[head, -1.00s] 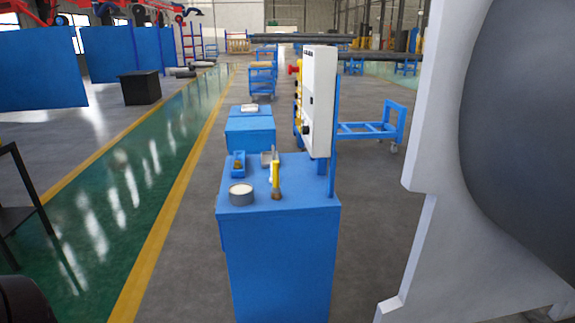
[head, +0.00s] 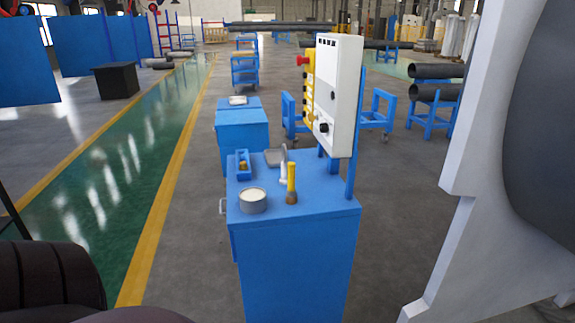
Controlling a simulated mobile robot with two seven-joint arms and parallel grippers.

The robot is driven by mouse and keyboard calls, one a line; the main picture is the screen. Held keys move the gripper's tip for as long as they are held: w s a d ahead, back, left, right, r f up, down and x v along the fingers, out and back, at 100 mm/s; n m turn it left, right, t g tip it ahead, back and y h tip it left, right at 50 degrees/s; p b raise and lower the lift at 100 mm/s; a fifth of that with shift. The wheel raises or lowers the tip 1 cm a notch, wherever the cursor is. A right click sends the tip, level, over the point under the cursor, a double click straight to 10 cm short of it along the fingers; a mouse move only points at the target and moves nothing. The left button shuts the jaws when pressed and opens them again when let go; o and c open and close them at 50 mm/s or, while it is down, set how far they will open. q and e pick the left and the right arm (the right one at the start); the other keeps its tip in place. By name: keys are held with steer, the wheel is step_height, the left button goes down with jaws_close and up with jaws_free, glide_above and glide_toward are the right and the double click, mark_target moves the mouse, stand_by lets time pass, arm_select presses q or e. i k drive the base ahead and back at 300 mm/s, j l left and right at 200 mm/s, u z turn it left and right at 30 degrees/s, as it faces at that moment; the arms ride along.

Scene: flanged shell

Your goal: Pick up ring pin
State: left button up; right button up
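I cannot clearly make out a ring pin. Small items stand on top of a blue cabinet (head: 325,196) in the middle of the head view. A small blue bin (head: 241,174) at the back left of the top holds something small and brass-coloured, too small to tell. A round grey tin (head: 253,204) with a pale top is at the front left. A brush (head: 291,180) with a yellow handle stands upright right of the tin. A grey scoop-like tool (head: 275,158) lies behind it. Neither gripper is in view.
A white control box (head: 340,90) with a red button rises on a blue post at the cabinet's right. Another blue cabinet (head: 242,130) stands behind. A large white flanged shell (head: 475,170) fills the right side. Grey floor is free left of the cabinet.

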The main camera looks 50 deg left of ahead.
mark_target(283, 181)
steer(key=k+j+z, duration=0.1)
steer(key=j, duration=0.35)
steer(key=j+z, duration=0.1)
steer(key=j, duration=0.3)
steer(key=k+j, duration=0.1)
steer(key=j, duration=0.25)
steer(key=k+j, duration=0.1)
steer(key=j, duration=0.25)
steer(key=k+j+z, duration=0.1)
steer(key=j, duration=0.25)
steer(key=k+j, duration=0.1)
steer(key=j, duration=0.25)
steer(key=k+j, duration=0.1)
steer(key=j, duration=0.25)
